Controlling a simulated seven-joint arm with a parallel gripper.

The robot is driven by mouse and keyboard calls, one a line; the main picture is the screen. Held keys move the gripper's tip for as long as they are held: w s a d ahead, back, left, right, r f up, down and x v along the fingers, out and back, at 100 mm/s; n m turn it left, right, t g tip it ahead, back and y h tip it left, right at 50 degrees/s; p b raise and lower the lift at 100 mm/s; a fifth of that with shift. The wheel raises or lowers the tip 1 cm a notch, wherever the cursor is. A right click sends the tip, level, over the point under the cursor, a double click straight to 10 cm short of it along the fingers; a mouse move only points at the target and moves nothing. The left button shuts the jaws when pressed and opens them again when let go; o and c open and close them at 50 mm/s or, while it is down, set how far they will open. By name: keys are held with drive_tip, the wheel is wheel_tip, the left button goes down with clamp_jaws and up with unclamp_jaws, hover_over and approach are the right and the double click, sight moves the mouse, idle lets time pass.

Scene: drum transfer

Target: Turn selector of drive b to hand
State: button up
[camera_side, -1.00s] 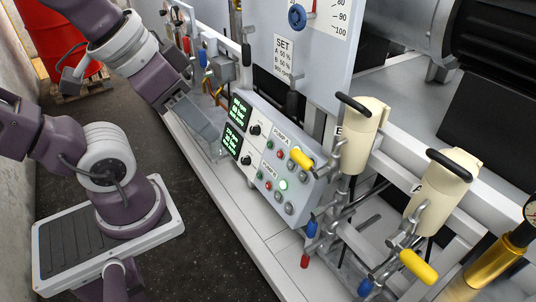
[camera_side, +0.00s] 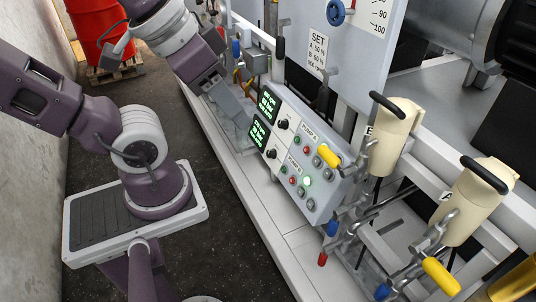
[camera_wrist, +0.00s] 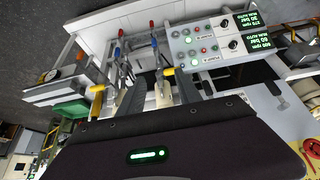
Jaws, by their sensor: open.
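The grey control panel (camera_side: 312,180) has two green displays and two black selector knobs. The upper knob (camera_side: 283,124) is beside the upper display and the lower knob (camera_side: 272,154) is beside the lower one. The knobs' pointer positions are too small to read. My gripper (camera_side: 245,122) is left of the displays, apart from the knobs and empty. In the wrist view its dark open fingers (camera_wrist: 160,88) point toward the hoses, with the panel (camera_wrist: 205,42) at upper right.
Two cream pump handles (camera_side: 396,138) with hoses and a yellow lever (camera_side: 440,276) stand right of the panel. A yellow handle (camera_side: 329,156) overlaps the panel's right part. A red drum (camera_side: 98,25) stands on a pallet behind. The dark floor (camera_side: 215,225) beside the frame is clear.

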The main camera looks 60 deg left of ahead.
wheel_tip(320, 180, up, 6)
drive_tip(key=w+n, duration=0.2)
drive_tip(key=w+a+r+n+g+h, duration=0.1)
drive_tip(key=w+a+r+n, duration=0.25)
drive_tip(key=w+n, duration=0.2)
drive_tip(key=w+a+r+n, duration=0.2)
drive_tip(key=w+a+n, duration=0.2)
drive_tip(key=w+n, duration=0.15)
drive_tip(key=n+h, duration=0.1)
drive_tip(key=n, duration=2.3)
hover_over(268, 152)
drive_tip(key=s+a, duration=0.1)
drive_tip(key=s, duration=0.2)
wheel_tip(268, 152, down, 55)
drive_tip(key=x, duration=0.7)
drive_tip(key=shift+s+a+f, duration=0.1)
drive_tip(key=shift+f, duration=0.05)
drive_tip(key=shift+w+f, duration=0.3)
drive_tip(key=shift+f, duration=0.25)
clamp_jaws()
